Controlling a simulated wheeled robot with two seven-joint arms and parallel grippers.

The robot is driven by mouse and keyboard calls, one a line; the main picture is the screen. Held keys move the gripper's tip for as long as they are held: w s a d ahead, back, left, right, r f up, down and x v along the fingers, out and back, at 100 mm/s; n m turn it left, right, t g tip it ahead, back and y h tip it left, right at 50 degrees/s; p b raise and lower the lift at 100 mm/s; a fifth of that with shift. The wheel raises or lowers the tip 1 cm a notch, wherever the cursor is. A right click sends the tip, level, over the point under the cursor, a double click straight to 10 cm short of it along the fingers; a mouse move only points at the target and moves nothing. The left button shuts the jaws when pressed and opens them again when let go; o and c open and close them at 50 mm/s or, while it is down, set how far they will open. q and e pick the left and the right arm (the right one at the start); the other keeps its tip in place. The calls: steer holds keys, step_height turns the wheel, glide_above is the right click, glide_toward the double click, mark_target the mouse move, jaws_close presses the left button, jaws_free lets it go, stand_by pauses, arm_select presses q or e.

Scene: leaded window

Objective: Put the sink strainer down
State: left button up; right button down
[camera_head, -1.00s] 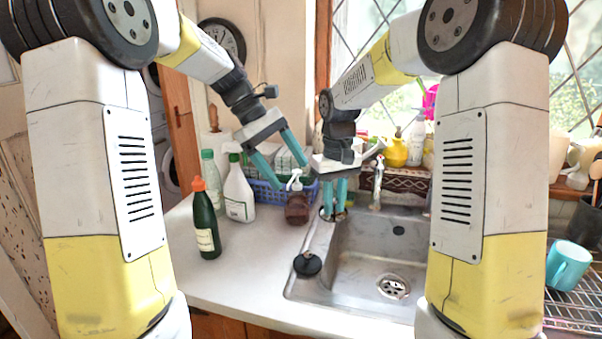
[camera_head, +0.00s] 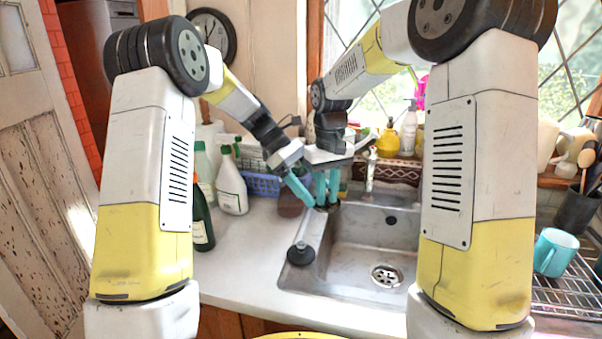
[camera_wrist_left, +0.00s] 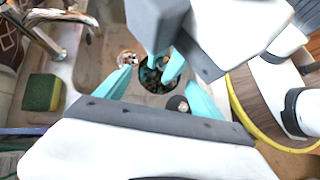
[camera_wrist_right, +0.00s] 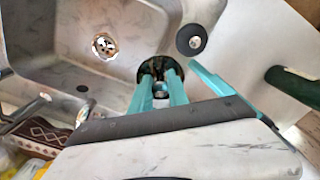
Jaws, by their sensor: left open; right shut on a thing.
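The sink strainer, a dark round basket with a pale rim and a small knob, is at the sink's back left corner (camera_head: 327,208). It also shows in the left wrist view (camera_wrist_left: 158,74) and the right wrist view (camera_wrist_right: 155,72). My right gripper (camera_head: 328,201) is shut on it from above. My left gripper (camera_head: 306,199) is open, its fingers close beside the strainer and the right fingers. The steel sink (camera_head: 345,245) has a drain (camera_head: 387,276) in its basin. Whether the strainer touches the surface below is hard to tell.
A black plug (camera_head: 300,254) lies on the sink's left rim. A white spray bottle (camera_head: 231,188), dark green bottle (camera_head: 202,222) and blue basket (camera_head: 262,185) stand left. The tap (camera_head: 370,178) is close behind. A green sponge (camera_wrist_left: 42,92) lies near it. The front counter is clear.

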arm_select(q)
steer(key=shift+x, duration=2.05)
steer(key=shift+c, duration=0.3)
